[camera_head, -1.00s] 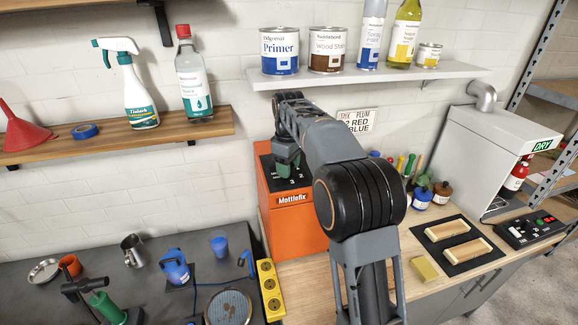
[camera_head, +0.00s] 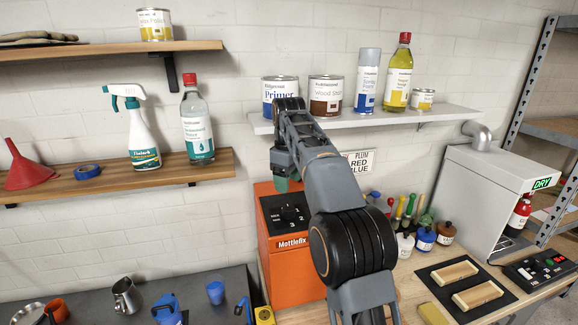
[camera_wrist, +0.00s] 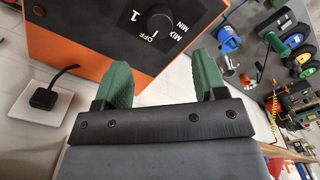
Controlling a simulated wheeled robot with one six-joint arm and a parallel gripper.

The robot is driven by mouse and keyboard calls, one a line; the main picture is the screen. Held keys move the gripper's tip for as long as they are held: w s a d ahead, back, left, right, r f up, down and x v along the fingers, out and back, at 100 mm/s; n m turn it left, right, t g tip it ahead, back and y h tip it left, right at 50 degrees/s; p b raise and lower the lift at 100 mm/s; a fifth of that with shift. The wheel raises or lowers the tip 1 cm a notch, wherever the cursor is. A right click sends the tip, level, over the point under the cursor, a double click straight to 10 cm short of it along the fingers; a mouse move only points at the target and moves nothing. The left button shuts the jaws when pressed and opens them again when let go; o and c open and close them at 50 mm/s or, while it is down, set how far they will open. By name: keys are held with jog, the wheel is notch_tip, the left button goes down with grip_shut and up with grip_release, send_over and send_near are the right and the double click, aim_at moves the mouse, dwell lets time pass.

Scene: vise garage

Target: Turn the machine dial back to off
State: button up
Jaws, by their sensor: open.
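The orange Mottlefix machine (camera_head: 293,270) stands on the bench, with a dark sloped panel at its top. Its round black dial (camera_head: 293,213) has printed marks around it. In the wrist view the dial (camera_wrist: 160,24) is close, beyond the fingertips, with OFF, 1, MIN and MIX printed near it. In the head view my gripper (camera_head: 285,182) is above the panel, clear of the dial, partly hidden by my arm.
Jars (camera_head: 425,239) and tool handles stand right of the machine.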

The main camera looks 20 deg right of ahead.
jog(key=shift+r, duration=2.1)
jog(key=shift+s, duration=0.15)
jog(key=s+f+m+t+b, duration=0.2)
jog(key=s+f+m, duration=0.2)
jog(key=s+f, duration=0.6)
jog(key=s+f+m+t+b, duration=0.2)
jog(key=s+f+m, duration=0.3)
jog(key=s+f, duration=0.6)
jog(key=s, duration=0.5)
jog(key=shift+f+t, duration=0.2)
jog(key=shift+t, duration=0.2)
jog(key=shift+c, duration=0.4)
